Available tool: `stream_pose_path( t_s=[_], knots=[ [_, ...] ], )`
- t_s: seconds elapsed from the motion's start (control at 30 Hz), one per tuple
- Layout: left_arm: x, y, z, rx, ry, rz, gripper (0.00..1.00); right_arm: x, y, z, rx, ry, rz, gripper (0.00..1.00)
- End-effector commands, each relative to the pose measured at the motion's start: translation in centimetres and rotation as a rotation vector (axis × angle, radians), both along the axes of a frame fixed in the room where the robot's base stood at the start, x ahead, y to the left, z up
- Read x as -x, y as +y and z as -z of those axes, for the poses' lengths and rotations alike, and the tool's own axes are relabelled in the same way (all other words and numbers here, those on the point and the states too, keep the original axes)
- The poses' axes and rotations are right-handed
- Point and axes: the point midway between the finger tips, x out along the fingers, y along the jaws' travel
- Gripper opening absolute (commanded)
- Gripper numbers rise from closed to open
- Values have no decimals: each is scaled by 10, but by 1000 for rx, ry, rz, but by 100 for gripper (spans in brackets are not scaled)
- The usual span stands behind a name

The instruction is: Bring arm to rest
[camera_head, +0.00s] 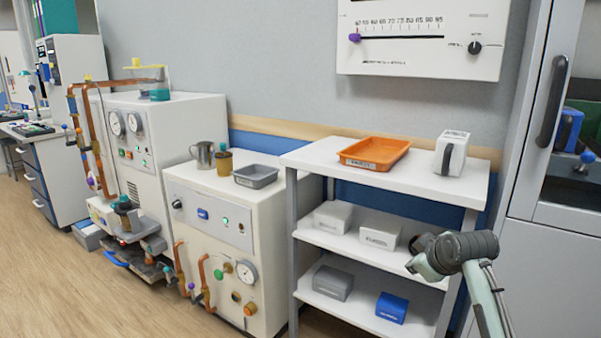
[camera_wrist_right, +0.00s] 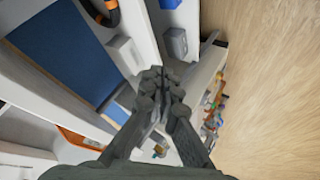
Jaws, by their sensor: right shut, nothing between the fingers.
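My right arm (camera_head: 455,252) comes in at the lower right of the head view, bent in front of the right side of the white shelf. Its gripper is hard to make out there, with the dark end of the arm near the shelf's right edge. In the right wrist view, my right gripper (camera_wrist_right: 162,78) shows in the middle with its dark fingers together and nothing between them. It appears apart from the shelf and the boxes. My left arm and left gripper are not in view.
The white shelf (camera_head: 427,181) bears an orange tray (camera_head: 374,152), a white container (camera_head: 451,153) and several boxes. A cabinet (camera_head: 541,245) with a dark handle stands at the right. Machines (camera_head: 225,210) stand at the left. The wooden floor (camera_head: 80,290) at the front left is clear.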

Motion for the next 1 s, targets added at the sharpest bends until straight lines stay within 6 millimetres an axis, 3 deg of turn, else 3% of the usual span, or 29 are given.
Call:
stream_pose_path(
  t_s=[0.03, 0.2, 0.27, 0.4, 0.5, 0.6, 0.73, 0.83, 1.0],
  knots=[
    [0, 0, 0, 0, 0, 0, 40, 20, -2, 42, -20, 54, 36, 0],
    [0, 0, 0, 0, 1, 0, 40, 91, -8, 152, -87, 188, 166, 0],
    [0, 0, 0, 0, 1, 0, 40, 122, -9, 187, -107, 234, 214, 0],
    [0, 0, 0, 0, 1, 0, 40, 201, -13, 258, -142, 339, 323, 0],
    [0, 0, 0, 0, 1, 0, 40, 258, -15, 296, -161, 402, 396, 0],
    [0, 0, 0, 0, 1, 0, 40, 305, -17, 322, -171, 449, 454, 0],
    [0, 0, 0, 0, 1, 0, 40, 342, -18, 339, -181, 485, 500, 0],
    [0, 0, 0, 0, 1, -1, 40, 354, -18, 344, -183, 496, 517, 0],
    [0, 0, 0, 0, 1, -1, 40, 356, -18, 344, -183, 497, 520, 0]
  ],
)
